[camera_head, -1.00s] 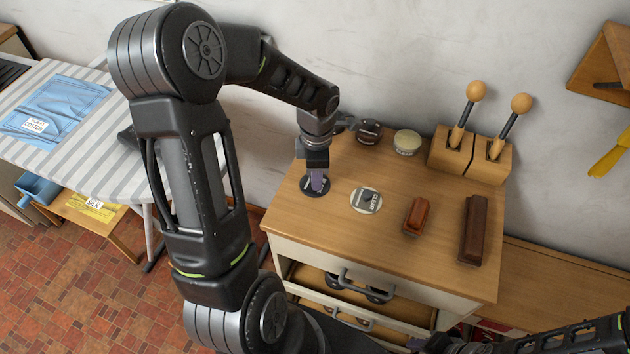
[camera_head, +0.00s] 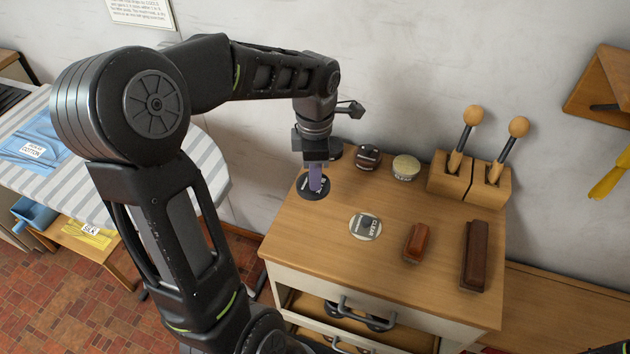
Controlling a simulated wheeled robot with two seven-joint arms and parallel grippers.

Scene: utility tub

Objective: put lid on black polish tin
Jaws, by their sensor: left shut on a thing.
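My left gripper (camera_head: 317,182) points down over the left part of the cabinet top, its purple-grey fingers shut on the black lid (camera_head: 305,193). The lid is a dark disc with white lettering, roughly level. It seems to be held above the wood, but the height of the gap is hard to judge. A dark tin (camera_head: 336,151), likely the black polish tin, stands behind the gripper at the back left of the top. The gripper hides much of it.
A brown tin (camera_head: 367,158) and a cream tin (camera_head: 405,168) stand at the back. A lid marked CLEAR (camera_head: 366,227) lies mid-top. Two brushes (camera_head: 417,243) (camera_head: 475,255) lie right of it, before a wooden holder (camera_head: 468,180). A drawer (camera_head: 350,318) is open.

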